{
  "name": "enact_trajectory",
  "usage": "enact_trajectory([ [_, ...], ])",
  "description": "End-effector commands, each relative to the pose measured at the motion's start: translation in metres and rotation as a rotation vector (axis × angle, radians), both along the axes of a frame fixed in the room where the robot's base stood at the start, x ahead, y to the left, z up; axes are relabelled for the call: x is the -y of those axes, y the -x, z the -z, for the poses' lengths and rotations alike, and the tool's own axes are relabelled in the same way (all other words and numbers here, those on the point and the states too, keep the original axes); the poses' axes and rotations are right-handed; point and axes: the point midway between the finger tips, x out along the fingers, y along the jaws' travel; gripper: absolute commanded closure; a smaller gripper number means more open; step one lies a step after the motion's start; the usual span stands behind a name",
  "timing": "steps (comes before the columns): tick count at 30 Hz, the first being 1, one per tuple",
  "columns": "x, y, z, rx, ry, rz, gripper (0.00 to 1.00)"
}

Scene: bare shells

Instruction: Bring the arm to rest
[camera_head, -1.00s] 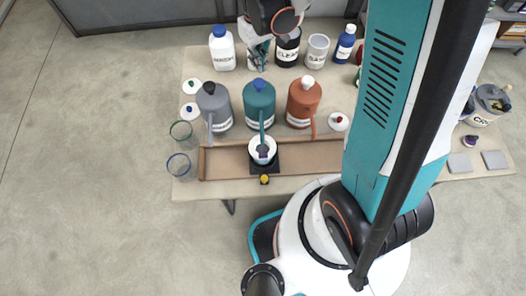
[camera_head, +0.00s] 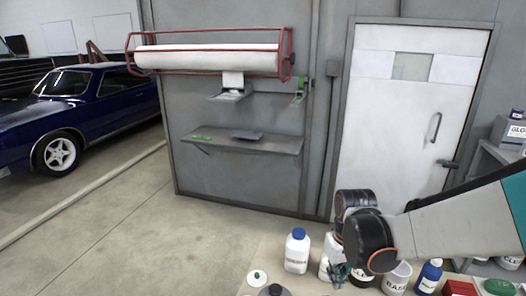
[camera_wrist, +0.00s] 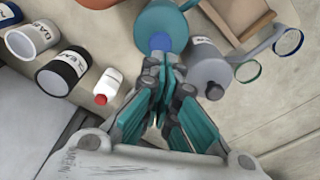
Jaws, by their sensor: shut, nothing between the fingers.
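My arm reaches in from the right in the camera_head view, over the bench with cans and bottles. My gripper (camera_head: 340,272) hangs at the end of it, partly hidden behind the black wrist joint. In the camera_wrist view my gripper (camera_wrist: 160,85) has its teal fingers together, with nothing held. Beyond the fingertips is a teal can (camera_wrist: 152,22) with a blue cap. A grey can (camera_wrist: 208,62) stands to its right and a white red-capped bottle (camera_wrist: 109,85) to its left. I cannot tell whether the fingers touch anything.
A white blue-capped bottle (camera_head: 297,254) stands left of my gripper. A BASE can (camera_head: 397,279) and a smaller blue-labelled bottle (camera_head: 430,277) stand to the right. Behind are a grey wall shelf (camera_head: 245,143) and a white door (camera_head: 410,120). The floor at left is clear, before a blue car (camera_head: 75,110).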

Motion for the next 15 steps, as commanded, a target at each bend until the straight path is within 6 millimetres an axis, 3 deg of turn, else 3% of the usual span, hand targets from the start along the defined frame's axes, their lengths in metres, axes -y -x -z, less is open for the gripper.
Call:
enact_trajectory([
  [15, 0.000, 0.070, -0.027, 0.278, -0.020, 0.092, 1.00],
])
